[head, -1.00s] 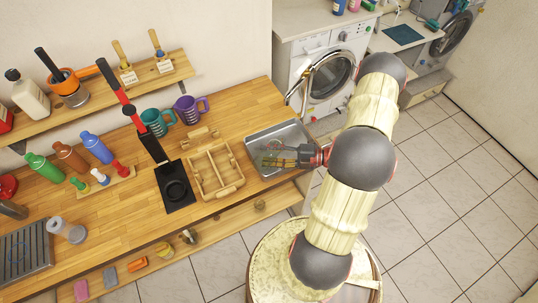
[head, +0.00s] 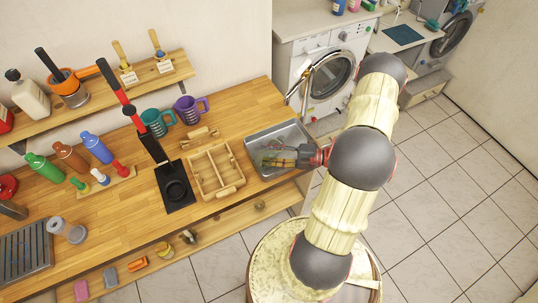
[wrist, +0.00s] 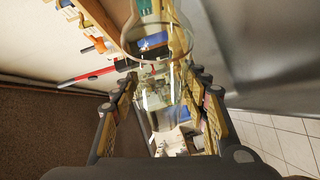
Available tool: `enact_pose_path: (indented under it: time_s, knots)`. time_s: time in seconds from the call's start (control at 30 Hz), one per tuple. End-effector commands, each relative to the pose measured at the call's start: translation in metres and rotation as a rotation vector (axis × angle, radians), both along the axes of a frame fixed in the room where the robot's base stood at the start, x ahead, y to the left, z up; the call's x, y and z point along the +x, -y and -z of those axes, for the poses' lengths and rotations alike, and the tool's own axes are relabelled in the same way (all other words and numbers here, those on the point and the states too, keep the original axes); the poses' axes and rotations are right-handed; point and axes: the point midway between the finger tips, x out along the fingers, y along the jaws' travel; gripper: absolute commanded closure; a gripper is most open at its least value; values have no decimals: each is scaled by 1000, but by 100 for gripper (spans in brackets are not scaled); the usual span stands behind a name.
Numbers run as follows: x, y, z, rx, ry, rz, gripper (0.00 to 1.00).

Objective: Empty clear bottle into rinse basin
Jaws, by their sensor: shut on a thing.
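My gripper (head: 292,156) is over the metal rinse basin (head: 262,137) at the right end of the wooden counter. It is shut on the clear bottle (head: 268,158), which points left over the basin in the head view and looks tipped well over. In the wrist view the clear bottle (wrist: 160,85) sits between the two fingers, its round rim toward the top of the picture. The bottle is see-through, so I cannot tell how much liquid is in it. The fingers and wrist hide part of the basin.
A wooden divided tray (head: 214,172) stands just left of the basin. A black stand with a red and black upright (head: 174,186) and two mugs (head: 186,108) are further left. A curved tap (head: 303,82) rises behind the basin. Tiled floor lies open at right.

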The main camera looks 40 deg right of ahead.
Motion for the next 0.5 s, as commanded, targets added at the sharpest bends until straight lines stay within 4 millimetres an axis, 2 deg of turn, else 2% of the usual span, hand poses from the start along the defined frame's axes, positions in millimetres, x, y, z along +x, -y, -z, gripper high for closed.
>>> enact_pose_path:
  time_s: [0.5]
  knots:
    - [1,2,-6,79,-25,0,91]
